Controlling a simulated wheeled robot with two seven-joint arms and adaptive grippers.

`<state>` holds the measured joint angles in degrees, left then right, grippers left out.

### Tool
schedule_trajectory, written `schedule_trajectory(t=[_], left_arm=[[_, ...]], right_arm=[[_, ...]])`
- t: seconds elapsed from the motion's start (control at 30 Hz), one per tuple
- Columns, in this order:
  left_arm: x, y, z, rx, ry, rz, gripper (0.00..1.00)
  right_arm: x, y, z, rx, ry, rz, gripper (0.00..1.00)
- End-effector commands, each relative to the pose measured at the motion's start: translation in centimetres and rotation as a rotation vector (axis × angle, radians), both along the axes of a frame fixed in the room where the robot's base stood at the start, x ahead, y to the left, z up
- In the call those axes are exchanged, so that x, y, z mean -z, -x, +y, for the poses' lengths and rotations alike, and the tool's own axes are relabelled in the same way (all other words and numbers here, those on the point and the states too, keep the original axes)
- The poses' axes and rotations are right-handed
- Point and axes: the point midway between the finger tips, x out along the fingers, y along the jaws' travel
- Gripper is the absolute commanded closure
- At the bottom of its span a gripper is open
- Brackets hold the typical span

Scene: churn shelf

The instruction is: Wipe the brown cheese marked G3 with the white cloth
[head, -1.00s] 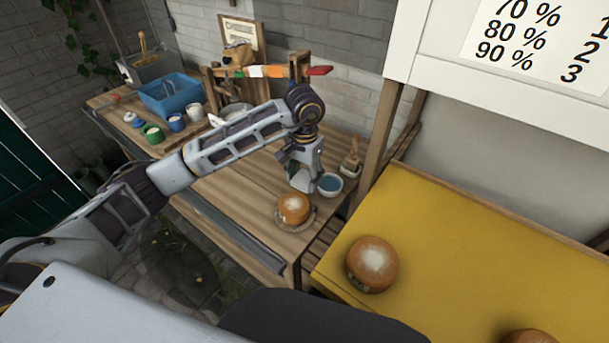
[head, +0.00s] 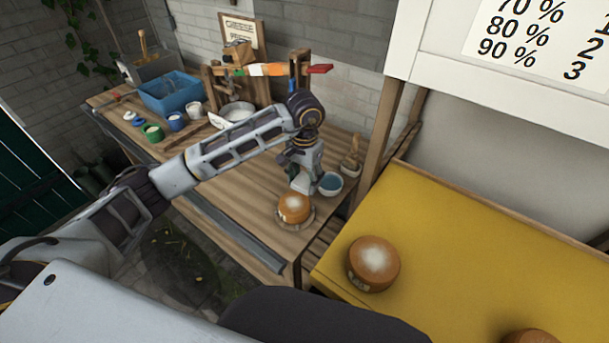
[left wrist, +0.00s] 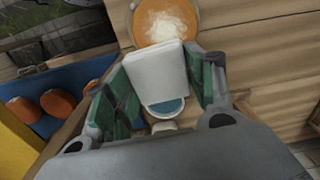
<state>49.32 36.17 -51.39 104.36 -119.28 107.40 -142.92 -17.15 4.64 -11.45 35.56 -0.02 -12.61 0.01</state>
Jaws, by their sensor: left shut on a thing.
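My left gripper (head: 301,183) is over the wooden table, just behind a brown cheese (head: 294,207) with a whitish patch on its top. In the left wrist view my left gripper (left wrist: 162,85) is shut on the folded white cloth (left wrist: 155,72), between its green pads. That cheese (left wrist: 166,20) shows there just beyond the cloth; I cannot tell whether they touch. It sits on a round plate (head: 310,222). Another brown cheese (head: 373,263) with a whitish top stands on the yellow shelf. Its side mark is too small to read. My right gripper is not in view.
A bowl of blue liquid (head: 330,184) stands right beside my left gripper. A brush (head: 352,160) stands behind it. A blue tub (head: 170,94) and several small pots are at the table's far left. A wooden post (head: 382,140) rises between table and shelf.

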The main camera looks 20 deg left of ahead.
Motion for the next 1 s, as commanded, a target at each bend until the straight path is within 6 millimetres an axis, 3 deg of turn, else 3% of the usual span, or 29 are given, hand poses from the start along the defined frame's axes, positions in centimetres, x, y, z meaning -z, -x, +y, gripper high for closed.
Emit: schedule_trajectory(t=[0.5,1.0], left_arm=[[3.6,0.0,0.0,0.000,0.001,0.000,0.62],[4.1,0.0,0.0,0.000,0.000,-0.001,0.62]], right_arm=[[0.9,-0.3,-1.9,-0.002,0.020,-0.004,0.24],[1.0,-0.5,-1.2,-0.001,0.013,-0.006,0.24]])
